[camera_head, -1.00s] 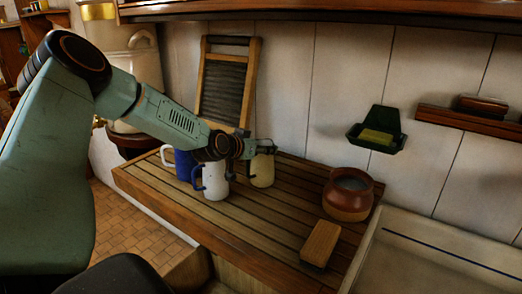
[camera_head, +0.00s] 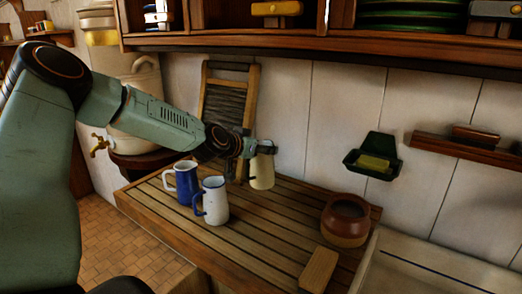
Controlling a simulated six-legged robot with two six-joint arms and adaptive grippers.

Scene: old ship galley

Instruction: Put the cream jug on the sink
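The cream jug (camera_head: 262,171) is held above the back of the slatted wooden counter, upright or nearly so. My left gripper (camera_head: 262,148) is shut on it near its top and hides part of its rim. The sink (camera_head: 420,275) is the pale basin at the lower right, cut off by the picture's edge. My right gripper is not in view.
A white jug (camera_head: 213,203) and a blue jug (camera_head: 185,183) stand on the counter (camera_head: 254,232) left of the cream jug. A brown pot (camera_head: 346,220) and a wooden brush or block (camera_head: 318,270) lie towards the sink. A washboard (camera_head: 229,95) leans on the wall, below a shelf (camera_head: 330,42).

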